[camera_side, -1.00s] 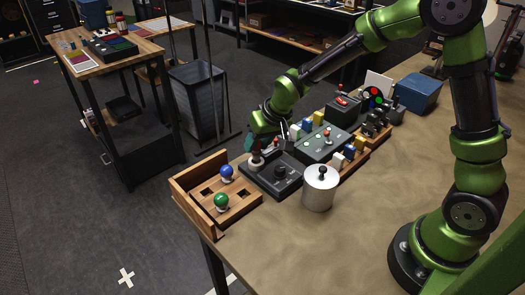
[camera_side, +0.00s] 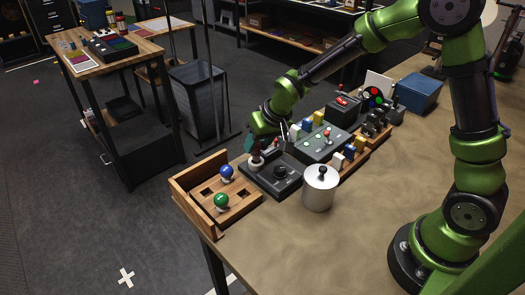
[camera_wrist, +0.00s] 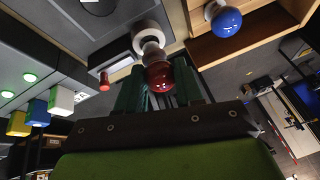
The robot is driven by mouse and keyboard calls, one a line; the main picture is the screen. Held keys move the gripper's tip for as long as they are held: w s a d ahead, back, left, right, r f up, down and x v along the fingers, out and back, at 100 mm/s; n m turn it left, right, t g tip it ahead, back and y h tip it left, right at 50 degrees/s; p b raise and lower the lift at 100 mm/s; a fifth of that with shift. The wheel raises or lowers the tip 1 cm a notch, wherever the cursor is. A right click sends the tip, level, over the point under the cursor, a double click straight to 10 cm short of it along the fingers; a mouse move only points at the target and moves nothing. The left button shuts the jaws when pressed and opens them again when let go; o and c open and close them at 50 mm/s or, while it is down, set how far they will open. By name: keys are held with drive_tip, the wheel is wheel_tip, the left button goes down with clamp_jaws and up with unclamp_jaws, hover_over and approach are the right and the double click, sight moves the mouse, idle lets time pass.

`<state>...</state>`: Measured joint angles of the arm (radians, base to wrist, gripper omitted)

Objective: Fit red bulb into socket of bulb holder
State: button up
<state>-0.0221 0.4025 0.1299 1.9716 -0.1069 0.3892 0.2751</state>
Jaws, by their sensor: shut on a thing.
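The red bulb (camera_wrist: 158,76) is between the green fingers of my gripper (camera_wrist: 159,88) in the wrist view, and the fingers are shut on it. Its pale base points at a white ring-shaped socket (camera_wrist: 146,33) on the bulb holder and overlaps it in the picture. I cannot tell how deep the base sits. In the side view the bulb holder is a dark box (camera_side: 259,181) beside the wooden tray. My gripper (camera_side: 260,144) is over its far end, with the bulb small and dark there.
A wooden tray (camera_side: 240,203) to the left holds a blue bulb (camera_side: 227,171) and a green bulb (camera_side: 221,200), with empty square holes. A metal canister (camera_side: 319,190) stands in front of the holder. A button box (camera_side: 321,146) and coloured blocks are to the right.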

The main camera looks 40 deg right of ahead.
drive_tip(key=shift+f, duration=1.1)
idle(0.6)
drive_tip(key=o, duration=1)
drive_tip(key=shift+o, duration=0.5)
drive_tip(key=shift+d, duration=0.2)
drive_tip(key=shift+f, duration=0.1)
drive_tip(key=shift+c, duration=0.5)
drive_tip(key=shift+d, duration=0.1)
drive_tip(key=shift+a+r, duration=0.15)
drive_tip(key=shift+r, duration=1.65)
drive_tip(key=shift+a+r, duration=0.15)
drive_tip(key=shift+r, duration=1.65)
